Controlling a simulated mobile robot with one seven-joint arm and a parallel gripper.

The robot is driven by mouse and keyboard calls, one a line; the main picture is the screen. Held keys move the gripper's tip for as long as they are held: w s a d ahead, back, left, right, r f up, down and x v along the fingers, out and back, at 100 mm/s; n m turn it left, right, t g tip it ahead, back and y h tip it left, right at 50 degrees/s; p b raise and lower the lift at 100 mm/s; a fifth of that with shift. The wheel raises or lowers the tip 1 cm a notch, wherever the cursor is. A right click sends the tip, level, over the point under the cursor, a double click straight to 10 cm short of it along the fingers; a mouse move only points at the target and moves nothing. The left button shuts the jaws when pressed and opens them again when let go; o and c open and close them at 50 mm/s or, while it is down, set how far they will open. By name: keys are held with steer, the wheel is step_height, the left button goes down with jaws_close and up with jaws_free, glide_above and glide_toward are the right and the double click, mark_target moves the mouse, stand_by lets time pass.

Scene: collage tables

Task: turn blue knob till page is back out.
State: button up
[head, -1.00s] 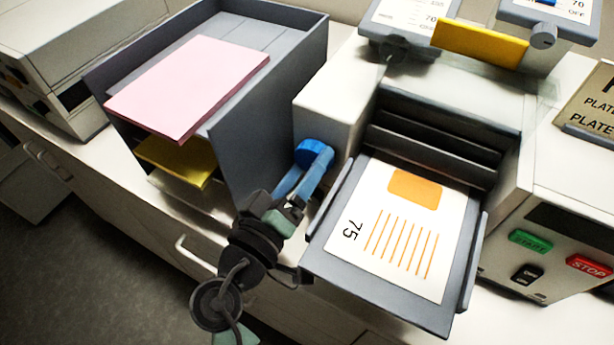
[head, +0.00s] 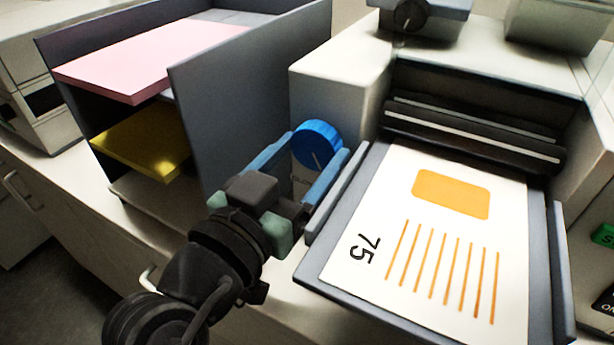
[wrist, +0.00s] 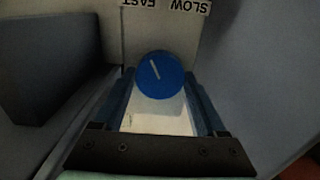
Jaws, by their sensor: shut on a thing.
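The blue knob (head: 317,144) sits on the side of the pale machine, left of its feed tray (head: 330,268). My gripper (head: 314,158) is shut on it, with one blue finger on each side. In the wrist view the knob (wrist: 160,75) shows round between the fingertips of my gripper (wrist: 160,84), its white line tilted to the upper left. The white page (head: 375,290) lies face up on the grey tray, with an orange block, several orange lines and "75". Its far edge is by the dark rollers (head: 470,130); I cannot tell whether it touches them.
A grey rack (head: 245,100) stands close left of my gripper, holding pink sheets (head: 140,60) and a yellow stack (head: 140,140). The tray's raised side (head: 340,190) is close on the right. A "SLOW FAST" label (wrist: 165,4) shows upside down above the knob.

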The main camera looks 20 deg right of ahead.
steer(key=shift+f+m+b, duration=0.1)
steer(key=shift+m+b, duration=0.4)
steer(key=shift+b, duration=0.1)
steer(key=o, duration=1.3)
